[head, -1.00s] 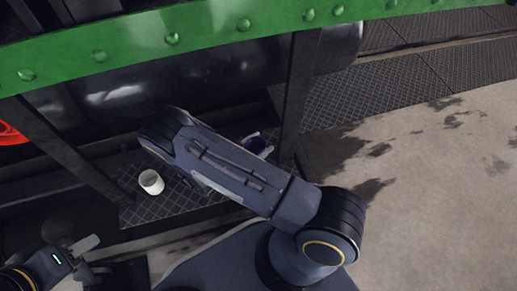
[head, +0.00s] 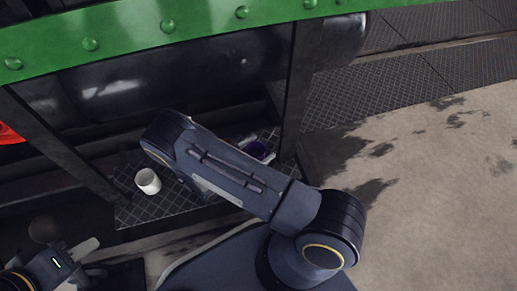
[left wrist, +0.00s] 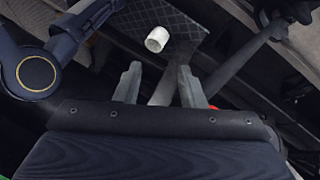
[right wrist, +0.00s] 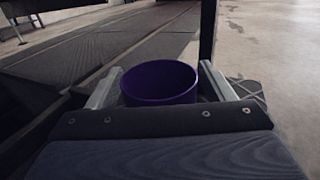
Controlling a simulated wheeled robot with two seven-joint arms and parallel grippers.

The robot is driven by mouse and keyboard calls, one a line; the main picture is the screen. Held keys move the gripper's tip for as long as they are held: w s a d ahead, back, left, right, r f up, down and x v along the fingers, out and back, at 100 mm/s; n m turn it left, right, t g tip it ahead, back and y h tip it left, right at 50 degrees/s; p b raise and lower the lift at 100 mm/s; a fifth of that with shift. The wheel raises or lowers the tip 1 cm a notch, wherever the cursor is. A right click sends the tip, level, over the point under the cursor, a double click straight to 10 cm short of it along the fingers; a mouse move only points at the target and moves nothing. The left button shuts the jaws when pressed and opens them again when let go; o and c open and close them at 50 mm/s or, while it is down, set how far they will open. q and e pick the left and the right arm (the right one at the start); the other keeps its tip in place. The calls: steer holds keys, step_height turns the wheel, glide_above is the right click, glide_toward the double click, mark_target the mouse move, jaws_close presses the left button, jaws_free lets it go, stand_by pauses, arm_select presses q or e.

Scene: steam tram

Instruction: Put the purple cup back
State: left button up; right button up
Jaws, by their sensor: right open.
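The purple cup (head: 256,150) stands on the chequered metal step, partly hidden behind my right forearm in the head view. In the right wrist view the purple cup (right wrist: 160,83) is upright between the two fingers of my right gripper (right wrist: 162,90), which is open around it. In the head view most of my right gripper is hidden by its own arm. My left gripper (head: 88,259) is open and empty at the lower left, also seen in the left wrist view (left wrist: 160,85), well apart from the purple cup.
A white cup (head: 148,181) stands on the chequered step (head: 165,207), left of my right arm. Dark posts (head: 293,85) and a green riveted beam (head: 200,25) frame the step. A red thing (head: 8,134) shows at the left edge. Open pavement (head: 440,190) lies to the right.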

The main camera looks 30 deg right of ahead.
steer(key=shift+r, duration=0.2)
steer(key=shift+a+p, duration=0.3)
steer(key=a, duration=0.3)
steer(key=s+a+p, duration=0.1)
steer(key=a, duration=0.3)
steer(key=s+a+p, duration=0.1)
steer(key=a, duration=0.3)
steer(key=shift+a, duration=0.15)
